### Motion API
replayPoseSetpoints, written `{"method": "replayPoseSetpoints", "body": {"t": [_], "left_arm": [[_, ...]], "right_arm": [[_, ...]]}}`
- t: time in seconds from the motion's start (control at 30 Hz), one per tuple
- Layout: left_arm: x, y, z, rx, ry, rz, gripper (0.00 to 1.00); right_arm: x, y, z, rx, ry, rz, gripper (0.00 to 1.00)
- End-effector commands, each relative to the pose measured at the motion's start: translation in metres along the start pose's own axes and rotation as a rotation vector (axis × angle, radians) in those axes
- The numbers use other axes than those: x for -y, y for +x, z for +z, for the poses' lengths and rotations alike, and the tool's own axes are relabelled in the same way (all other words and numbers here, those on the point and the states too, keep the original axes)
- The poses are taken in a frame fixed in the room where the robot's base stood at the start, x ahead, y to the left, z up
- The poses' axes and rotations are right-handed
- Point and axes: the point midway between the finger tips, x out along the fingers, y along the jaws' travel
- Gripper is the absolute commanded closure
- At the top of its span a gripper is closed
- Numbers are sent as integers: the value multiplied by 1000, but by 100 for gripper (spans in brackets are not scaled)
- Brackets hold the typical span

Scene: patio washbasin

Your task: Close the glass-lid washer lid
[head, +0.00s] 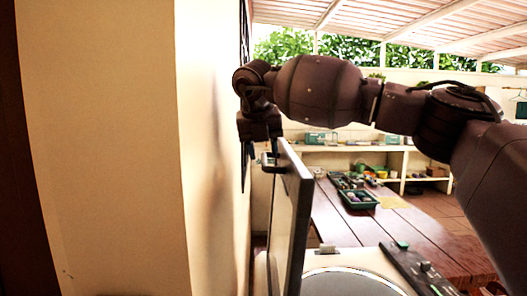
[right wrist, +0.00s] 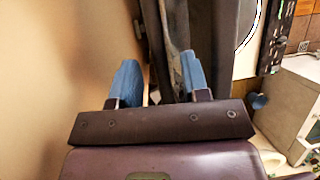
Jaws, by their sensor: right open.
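The washer's lid (head: 297,215) stands upright, a dark-framed panel seen nearly edge-on in the head view, with a small dark handle at its upper left. The washer top (head: 312,270) is white with a round opening, and its control panel (head: 420,268) is at the right. My right gripper (head: 247,168) points down beside the lid's upper edge, between the lid and the wall. In the right wrist view its two blue fingers (right wrist: 161,75) are apart. The dark lid (right wrist: 175,35) shows between and beyond them; I cannot tell whether they touch it. My left gripper is out of view.
A cream wall (head: 100,150) stands close at the left, leaving a narrow gap beside the lid. A wooden table (head: 345,225) behind the washer holds a green tray (head: 358,200). Shelves (head: 350,149) stand at the back.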

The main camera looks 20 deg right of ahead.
Motion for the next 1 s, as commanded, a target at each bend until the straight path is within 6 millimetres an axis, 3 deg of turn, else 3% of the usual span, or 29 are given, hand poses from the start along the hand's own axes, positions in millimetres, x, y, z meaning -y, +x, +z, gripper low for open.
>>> {"method": "replayPoseSetpoints", "body": {"t": [0.2, 0.47, 0.73, 1.0], "left_arm": [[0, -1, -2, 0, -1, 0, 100], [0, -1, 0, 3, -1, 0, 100], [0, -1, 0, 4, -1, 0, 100], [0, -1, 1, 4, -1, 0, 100]], "right_arm": [[0, 12, 0, 0, 0, 0, 58], [0, 13, 0, 0, 0, 0, 58], [0, 13, 0, 0, 0, 0, 98], [0, 13, 0, 0, 1, 1, 100]]}}
